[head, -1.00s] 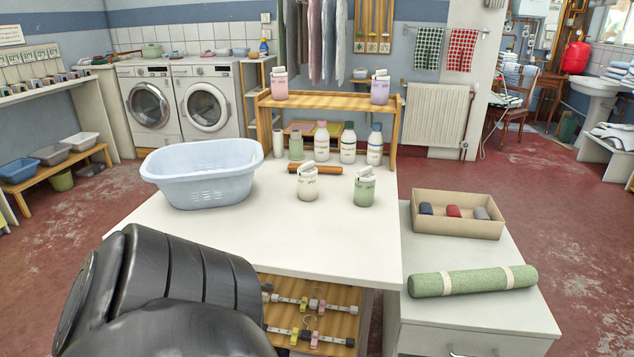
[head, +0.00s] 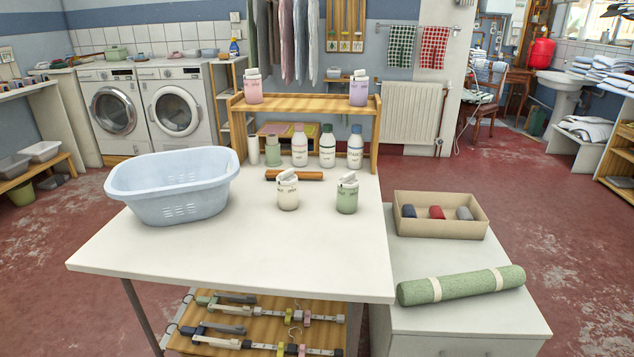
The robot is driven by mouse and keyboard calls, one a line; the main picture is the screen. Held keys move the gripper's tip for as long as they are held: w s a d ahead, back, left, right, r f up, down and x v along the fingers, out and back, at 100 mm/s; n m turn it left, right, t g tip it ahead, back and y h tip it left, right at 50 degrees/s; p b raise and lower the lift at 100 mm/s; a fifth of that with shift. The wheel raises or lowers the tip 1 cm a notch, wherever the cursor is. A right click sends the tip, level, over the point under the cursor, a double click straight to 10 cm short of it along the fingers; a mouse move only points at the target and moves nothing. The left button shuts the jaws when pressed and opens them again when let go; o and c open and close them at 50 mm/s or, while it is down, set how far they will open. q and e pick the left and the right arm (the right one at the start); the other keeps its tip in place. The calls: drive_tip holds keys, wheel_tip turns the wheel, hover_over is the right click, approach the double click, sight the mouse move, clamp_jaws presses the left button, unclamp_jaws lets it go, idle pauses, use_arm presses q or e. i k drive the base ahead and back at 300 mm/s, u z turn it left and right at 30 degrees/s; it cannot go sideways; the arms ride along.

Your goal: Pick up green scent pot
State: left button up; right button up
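The green scent pot (head: 347,196) stands upright on the white table (head: 240,252), right of the middle. It has a pale label band and a whitish top. A similar cream pot (head: 288,192) stands just to its left, with a small gap between them. Neither of my grippers shows in the head view, so I cannot see whether they are open or shut.
A light blue basin (head: 172,188) stands at the table's left. A cardboard tray (head: 440,225) and green roll (head: 461,286) rest on the right cabinet. The table's front is clear.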

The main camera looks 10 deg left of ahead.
sight(347, 199)
drive_tip(key=i, duration=0.85)
